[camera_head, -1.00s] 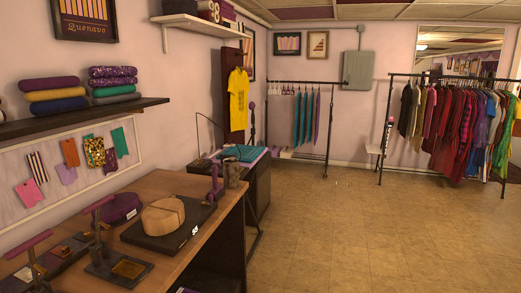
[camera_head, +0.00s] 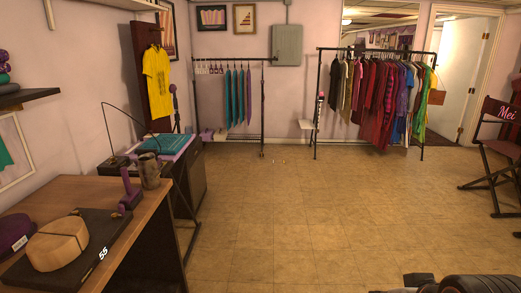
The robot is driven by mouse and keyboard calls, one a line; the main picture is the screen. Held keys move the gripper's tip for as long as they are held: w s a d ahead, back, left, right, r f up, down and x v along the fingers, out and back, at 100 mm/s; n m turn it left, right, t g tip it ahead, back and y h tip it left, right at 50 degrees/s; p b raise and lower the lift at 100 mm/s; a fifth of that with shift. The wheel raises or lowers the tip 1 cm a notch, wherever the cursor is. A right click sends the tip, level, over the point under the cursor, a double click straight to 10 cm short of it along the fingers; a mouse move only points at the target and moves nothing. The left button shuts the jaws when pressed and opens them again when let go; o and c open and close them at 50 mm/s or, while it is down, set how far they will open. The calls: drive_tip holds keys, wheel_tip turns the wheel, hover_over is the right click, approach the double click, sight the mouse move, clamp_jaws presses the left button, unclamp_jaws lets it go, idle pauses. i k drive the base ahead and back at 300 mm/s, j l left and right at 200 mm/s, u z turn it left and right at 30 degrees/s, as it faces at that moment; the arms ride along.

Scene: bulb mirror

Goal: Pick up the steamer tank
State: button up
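I cannot make out a steamer tank for certain in the head view. A purple upright piece, perhaps a steamer head (camera_head: 174,96), stands beside the yellow shirt (camera_head: 158,75) at the back left; what is below it is hidden by the dark stand. Dark rounded parts that look like the end of my arm (camera_head: 470,285) show at the bottom right edge. They are cut off by the frame, so the fingers cannot be read and nothing is seen held.
Clothes racks (camera_head: 375,100) stand along the back wall. A director's chair (camera_head: 498,150) is at the right, near an open doorway (camera_head: 462,75). The tiled floor (camera_head: 300,205) between is clear.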

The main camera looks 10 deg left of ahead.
sight(188, 129)
drive_tip(key=i+u, duration=0.1)
drive_tip(key=i, duration=1.95)
drive_tip(key=i+u, duration=0.15)
drive_tip(key=i, duration=0.55)
drive_tip(key=i+l+u, duration=0.15)
drive_tip(key=i, duration=0.5)
drive_tip(key=i+l+u, duration=0.15)
drive_tip(key=i, duration=0.55)
drive_tip(key=i+u, duration=0.4)
drive_tip(key=i, duration=1.15)
